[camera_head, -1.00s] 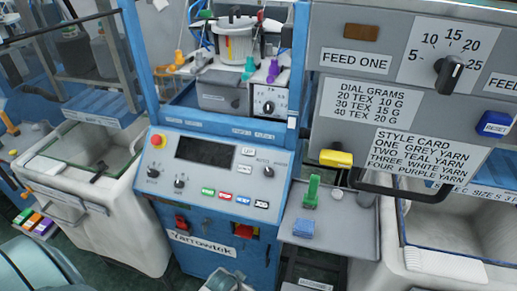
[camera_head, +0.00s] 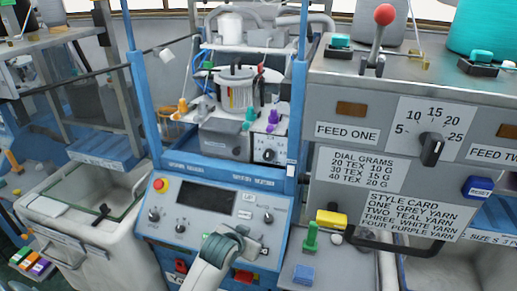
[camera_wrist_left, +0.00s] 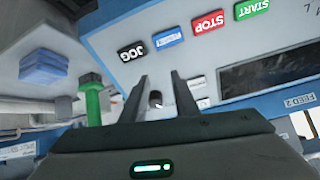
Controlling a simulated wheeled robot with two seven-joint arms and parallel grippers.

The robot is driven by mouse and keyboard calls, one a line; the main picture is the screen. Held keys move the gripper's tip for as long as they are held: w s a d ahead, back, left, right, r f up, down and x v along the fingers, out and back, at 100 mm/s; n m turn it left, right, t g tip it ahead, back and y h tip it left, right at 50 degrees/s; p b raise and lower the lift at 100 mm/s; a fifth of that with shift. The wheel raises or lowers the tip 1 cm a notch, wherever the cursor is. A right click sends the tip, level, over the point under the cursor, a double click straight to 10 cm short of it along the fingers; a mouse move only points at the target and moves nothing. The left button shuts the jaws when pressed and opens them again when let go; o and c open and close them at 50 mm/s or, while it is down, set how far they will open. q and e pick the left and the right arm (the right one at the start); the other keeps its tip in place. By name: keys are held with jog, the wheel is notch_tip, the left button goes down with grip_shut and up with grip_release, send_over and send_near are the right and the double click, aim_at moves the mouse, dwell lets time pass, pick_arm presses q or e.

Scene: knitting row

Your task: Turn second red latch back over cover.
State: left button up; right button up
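Two red latches sit on the blue cabinet front below the control panel (camera_head: 185,200). The left red latch (camera_head: 181,266) shows in the head view. The right red latch (camera_head: 243,276) is partly hidden by my left arm. I cannot tell how either is turned, and the cover cannot be made out clearly. My left gripper comes up in front of the panel's lower right and hides its buttons in the head view. In the left wrist view my left gripper (camera_wrist_left: 160,80) is open and empty, its fingers pointing toward the panel. No latch shows there. My right gripper is out of view.
A grey side shelf holds a green upright piece (camera_head: 310,238) and a blue stack (camera_head: 303,275). A grey console with a black handle (camera_head: 405,247) and yellow block (camera_head: 332,219) stands at right. A pale bin (camera_head: 50,215) is at left.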

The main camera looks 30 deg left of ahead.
pick_arm(q)
jog(key=w+a+r+n+t+y, duration=0.1)
jog(key=w+r, duration=0.4)
jog(key=r, duration=0.8)
jog(key=w+a+r+n+t+y+p, duration=0.1)
jog(key=w+a+r+t, duration=0.3)
jog(key=r, duration=1)
jog(key=w+a+r+n+t, duration=0.1)
jog(key=w+a+r, duration=0.5)
jog(key=r, duration=0.8)
jog(key=shift+t+y, duration=0.4)
jog(key=shift+t, duration=0.4)
jog(key=shift+w, duration=0.1)
